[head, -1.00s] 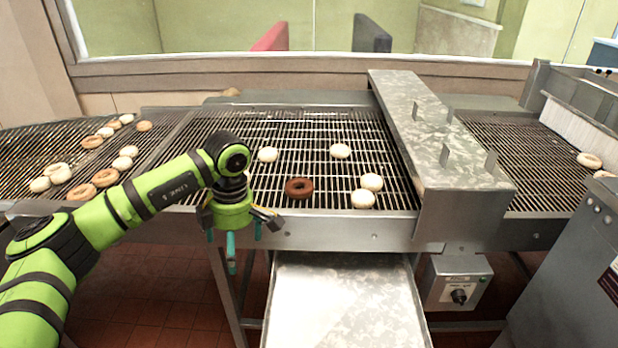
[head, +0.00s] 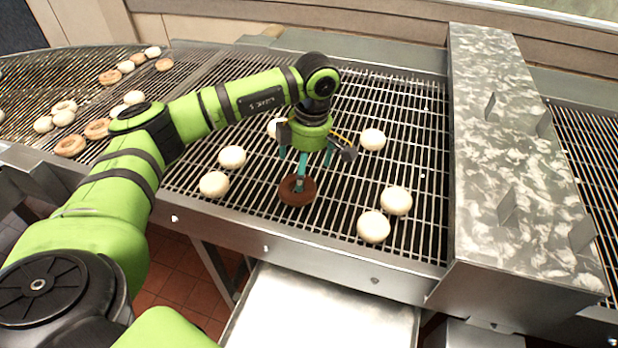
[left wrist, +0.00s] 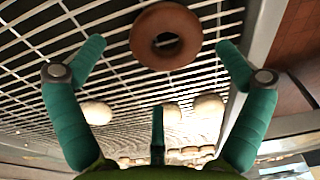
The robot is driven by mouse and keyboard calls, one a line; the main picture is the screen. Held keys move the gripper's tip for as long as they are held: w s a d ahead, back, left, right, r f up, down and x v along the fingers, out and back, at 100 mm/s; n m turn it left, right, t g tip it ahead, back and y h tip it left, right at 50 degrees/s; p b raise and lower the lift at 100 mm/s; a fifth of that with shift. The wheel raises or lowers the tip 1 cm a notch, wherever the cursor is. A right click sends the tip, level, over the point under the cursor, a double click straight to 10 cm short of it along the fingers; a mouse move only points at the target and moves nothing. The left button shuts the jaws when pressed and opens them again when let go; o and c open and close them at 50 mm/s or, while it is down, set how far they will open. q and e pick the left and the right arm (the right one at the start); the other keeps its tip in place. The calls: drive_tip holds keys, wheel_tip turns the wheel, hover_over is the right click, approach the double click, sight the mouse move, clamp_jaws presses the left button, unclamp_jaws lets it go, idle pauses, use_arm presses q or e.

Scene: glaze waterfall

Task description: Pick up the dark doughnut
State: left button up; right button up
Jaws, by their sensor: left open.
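The dark brown doughnut (head: 297,202) lies flat on the wire conveyor near its front edge in the head view. My left gripper (head: 304,166) is over it with its three teal fingers spread and pointing down. One finger overlaps the doughnut in this view; I cannot tell whether it touches. In the left wrist view the doughnut (left wrist: 166,17) shows as a ring with its hole, near the top, beyond the open left gripper (left wrist: 160,62). Nothing is held. My right gripper is not in view.
Pale doughnuts lie around it: two at left, including one (head: 232,156), two at right, including one (head: 396,200), and others behind. A metal bridge (head: 500,150) crosses the conveyor at right. A tray (head: 318,310) sits below the front edge. More doughnuts lie far left.

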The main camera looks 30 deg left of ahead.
use_arm(q)
drive_tip(key=shift+s+a+f+p, duration=0.25)
drive_tip(key=shift+s+f+p, duration=0.35)
drive_tip(key=shift+f, duration=0.15)
wheel_tip(320, 180, down, 4)
drive_tip(key=shift+a+r+p, duration=0.15)
drive_tip(key=shift+p, duration=0.5)
drive_tip(key=shift+f, duration=0.25)
drive_tip(key=c, duration=0.9)
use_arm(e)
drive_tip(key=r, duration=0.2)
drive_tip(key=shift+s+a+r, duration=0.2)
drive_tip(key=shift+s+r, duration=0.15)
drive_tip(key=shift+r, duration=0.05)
